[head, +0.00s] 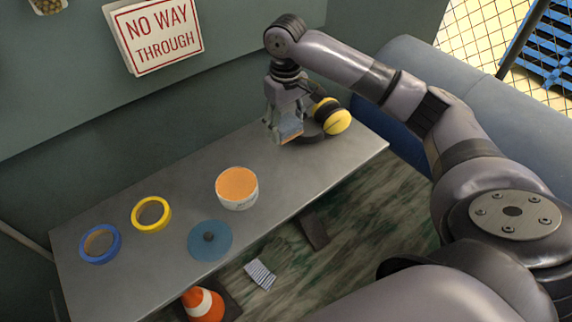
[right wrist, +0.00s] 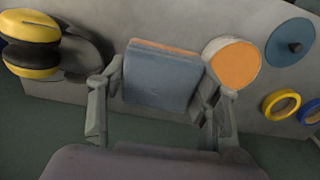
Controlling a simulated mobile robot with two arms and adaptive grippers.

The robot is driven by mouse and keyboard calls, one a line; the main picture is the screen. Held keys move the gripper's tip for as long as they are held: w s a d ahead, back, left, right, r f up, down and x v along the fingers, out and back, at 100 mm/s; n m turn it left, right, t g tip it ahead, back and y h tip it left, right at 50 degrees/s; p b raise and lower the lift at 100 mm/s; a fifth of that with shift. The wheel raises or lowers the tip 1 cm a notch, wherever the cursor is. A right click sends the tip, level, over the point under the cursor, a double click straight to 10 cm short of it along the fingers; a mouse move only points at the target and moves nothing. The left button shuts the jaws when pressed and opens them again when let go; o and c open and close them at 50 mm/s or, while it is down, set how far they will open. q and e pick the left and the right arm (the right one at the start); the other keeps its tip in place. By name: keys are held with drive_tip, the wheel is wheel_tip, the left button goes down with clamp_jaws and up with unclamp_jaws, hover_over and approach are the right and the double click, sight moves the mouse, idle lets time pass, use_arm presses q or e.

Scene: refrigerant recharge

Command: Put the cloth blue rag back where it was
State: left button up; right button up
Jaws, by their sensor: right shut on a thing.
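The blue rag (right wrist: 158,82) is a folded block, blue-grey with an orange edge. It sits between the two fingers of my right gripper (right wrist: 162,92) in the right wrist view. In the head view, my right gripper (head: 286,112) points down over the far right part of the table, shut on the rag (head: 288,132), which is mostly hidden by the fingers. I cannot tell whether the rag touches the tabletop. My left gripper is not in view.
Yellow-and-black ear muffs (head: 332,116) lie right beside the gripper on the grey table (head: 180,178). A white tub with an orange top (head: 237,188), a blue disc (head: 210,241), a yellow tape roll (head: 151,214) and a blue one (head: 100,244) occupy its left half.

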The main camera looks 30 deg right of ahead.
approach(286, 171)
drive_tip(key=shift+w+f, duration=0.1)
drive_tip(key=shift+f, duration=0.55)
wheel_tip(286, 171, down, 5)
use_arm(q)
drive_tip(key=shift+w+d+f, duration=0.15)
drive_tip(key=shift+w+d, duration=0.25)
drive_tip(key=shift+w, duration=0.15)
use_arm(e)
drive_tip(key=shift+f, duration=0.25)
drive_tip(key=o, duration=1.1)
drive_tip(key=shift+f, duration=0.1)
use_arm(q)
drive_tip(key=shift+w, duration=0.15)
